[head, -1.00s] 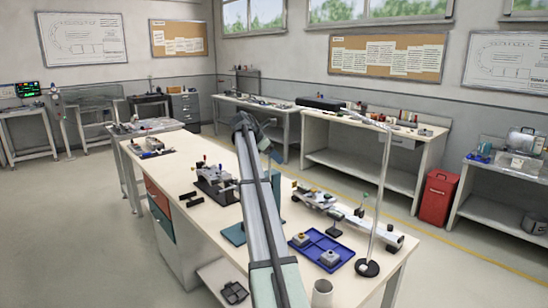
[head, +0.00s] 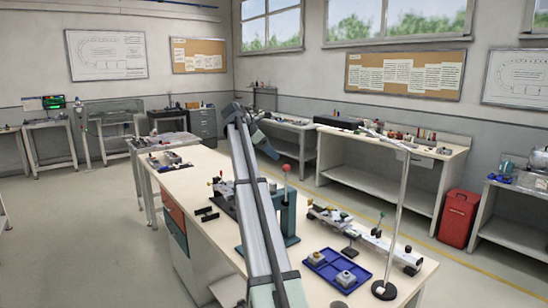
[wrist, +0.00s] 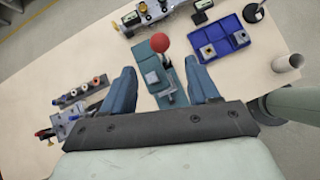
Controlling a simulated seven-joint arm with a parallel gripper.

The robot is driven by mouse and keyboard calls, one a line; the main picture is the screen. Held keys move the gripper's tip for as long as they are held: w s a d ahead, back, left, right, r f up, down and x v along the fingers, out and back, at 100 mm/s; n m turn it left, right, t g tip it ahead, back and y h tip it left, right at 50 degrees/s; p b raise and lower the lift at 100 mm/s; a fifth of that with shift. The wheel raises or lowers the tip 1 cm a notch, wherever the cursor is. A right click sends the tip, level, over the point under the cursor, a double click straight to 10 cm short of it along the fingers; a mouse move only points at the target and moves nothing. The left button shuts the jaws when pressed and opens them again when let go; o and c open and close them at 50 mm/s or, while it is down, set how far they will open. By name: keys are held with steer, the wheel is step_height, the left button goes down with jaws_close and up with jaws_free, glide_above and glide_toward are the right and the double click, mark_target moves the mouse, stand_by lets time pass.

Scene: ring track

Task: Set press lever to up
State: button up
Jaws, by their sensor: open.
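The teal press (head: 290,225) stands on the near bench, partly hidden behind my arm in the head view. Its lever ends in a red ball knob (head: 286,168), and the rod below the ball points roughly upward there. In the wrist view the red knob (wrist: 160,42) and the press base (wrist: 151,70) lie ahead of my gripper (wrist: 160,68). The two blue fingers are apart, one on each side of the press in the picture, with nothing held between them. I cannot tell the height gap between fingers and knob.
A blue tray (head: 322,262) with small grey blocks sits right of the press. A lamp stand (head: 398,215) and a long rail fixture (head: 375,238) are nearby.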

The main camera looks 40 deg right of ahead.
steer(key=shift+r, duration=0.1)
steer(key=shift+c, duration=0.2)
